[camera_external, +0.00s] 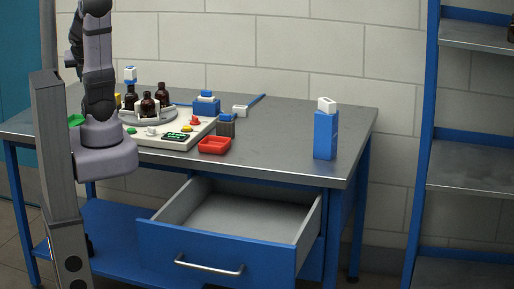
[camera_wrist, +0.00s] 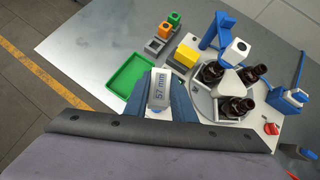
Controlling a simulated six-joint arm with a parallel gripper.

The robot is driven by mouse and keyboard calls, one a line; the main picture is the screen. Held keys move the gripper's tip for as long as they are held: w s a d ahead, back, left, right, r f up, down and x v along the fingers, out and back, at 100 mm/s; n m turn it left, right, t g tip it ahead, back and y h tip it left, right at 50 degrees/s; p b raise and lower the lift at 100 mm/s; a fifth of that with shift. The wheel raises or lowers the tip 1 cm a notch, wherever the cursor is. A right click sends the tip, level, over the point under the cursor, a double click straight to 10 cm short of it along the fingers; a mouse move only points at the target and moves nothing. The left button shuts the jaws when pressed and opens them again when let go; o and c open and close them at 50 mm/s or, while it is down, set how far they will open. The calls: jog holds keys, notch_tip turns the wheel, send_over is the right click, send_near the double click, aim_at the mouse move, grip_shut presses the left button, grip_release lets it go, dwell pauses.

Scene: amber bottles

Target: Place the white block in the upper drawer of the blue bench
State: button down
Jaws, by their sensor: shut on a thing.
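In the wrist view my gripper (camera_wrist: 159,98) is shut on a white block (camera_wrist: 160,86) with "57 mm" printed on its face. The block sits between the blue fingers, near the green tray. In the external view my wrist hides the fingers and the held block, at the left end of the bench. The upper drawer (camera_external: 210,259) of the blue bench (camera_external: 290,165) is pulled out. Its visible grey interior (camera_external: 245,215) looks empty. My gripper is above the bench top, well left of and above the drawer.
A green tray (camera_wrist: 132,82) lies beside the held block. Brown bottles (camera_external: 148,106) stand on a round turntable on a white board. A red tray (camera_external: 214,145) lies near the front edge. A blue box with a white top (camera_external: 325,136) stands at right. Bare bench top lies between them.

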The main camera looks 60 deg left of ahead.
jog(key=w+d+f+m+t+h, duration=0.1)
jog(key=w+d+f+m+t, duration=0.15)
jog(key=w, duration=0.25)
jog(key=w+d+f+m+t+h, duration=0.1)
jog(key=w+d+m+t, duration=0.1)
jog(key=w+d+m, duration=0.3)
jog(key=n+b, duration=0.2)
jog(key=b, duration=0.8)
send_over(240, 228)
jog(key=s+d, duration=0.3)
notch_tip(240, 228, down, 24)
jog(key=shift+g, duration=0.35)
jog(key=shift+w+a+f+b, duration=0.15)
jog(key=shift+f+b, duration=0.2)
jog(key=shift+f, duration=2.25)
jog(key=shift+w+a+f+b, duration=0.1)
jog(key=shift+f+b, duration=0.2)
jog(key=shift+f, duration=2.25)
